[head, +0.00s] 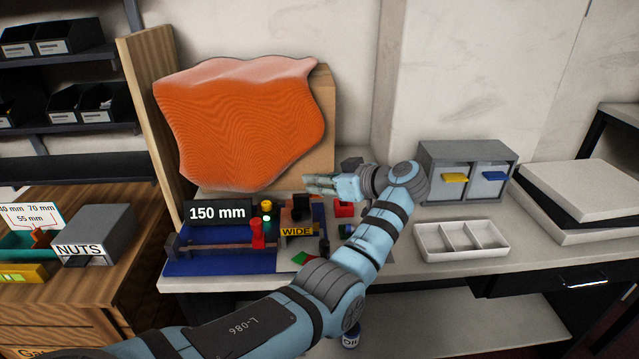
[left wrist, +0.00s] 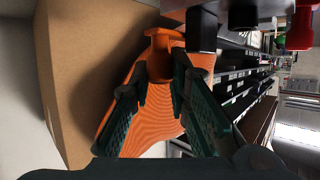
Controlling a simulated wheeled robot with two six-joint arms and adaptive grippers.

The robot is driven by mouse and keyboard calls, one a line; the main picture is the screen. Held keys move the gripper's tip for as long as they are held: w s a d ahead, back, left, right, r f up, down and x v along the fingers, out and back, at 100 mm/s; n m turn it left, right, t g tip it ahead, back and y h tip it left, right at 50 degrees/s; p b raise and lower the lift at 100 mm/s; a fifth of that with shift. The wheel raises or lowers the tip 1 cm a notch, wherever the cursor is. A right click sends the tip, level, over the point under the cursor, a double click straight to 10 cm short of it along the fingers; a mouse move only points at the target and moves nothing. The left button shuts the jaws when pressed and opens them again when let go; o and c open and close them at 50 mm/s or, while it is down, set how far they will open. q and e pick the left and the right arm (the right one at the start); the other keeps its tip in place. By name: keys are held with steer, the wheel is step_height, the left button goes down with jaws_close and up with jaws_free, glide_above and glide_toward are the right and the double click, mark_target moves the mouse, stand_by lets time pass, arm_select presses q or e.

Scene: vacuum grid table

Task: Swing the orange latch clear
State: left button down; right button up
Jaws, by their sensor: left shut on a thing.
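My left gripper (head: 318,184) reaches in from the right above the fixture on the table, with its fingers pointing left. In the left wrist view my left gripper (left wrist: 162,82) is shut on an orange piece with a flared end, which looks like the orange latch (left wrist: 158,64). The fingertips lie on either side of the latch and hide part of it. In the head view I cannot make out the latch apart from the gripper and the orange sheet behind. My right gripper is not in view.
A wavy orange sheet (head: 240,125) stands behind, against a cardboard box (head: 325,110). A blue base (head: 205,264) carries a "150 mm" sign (head: 217,213), a red knob (head: 257,234) and a "WIDE" block (head: 297,231). A white divided tray (head: 462,240) is at right.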

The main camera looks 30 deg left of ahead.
arm_select(q)
steer(key=c, duration=1.8)
jaws_free()
steer(key=o, duration=0.3)
steer(key=shift+a, duration=0.15)
steer(key=shift+d, duration=0.2)
steer(key=v, duration=1.1)
steer(key=shift+d+r, duration=0.15)
steer(key=shift+d, duration=0.15)
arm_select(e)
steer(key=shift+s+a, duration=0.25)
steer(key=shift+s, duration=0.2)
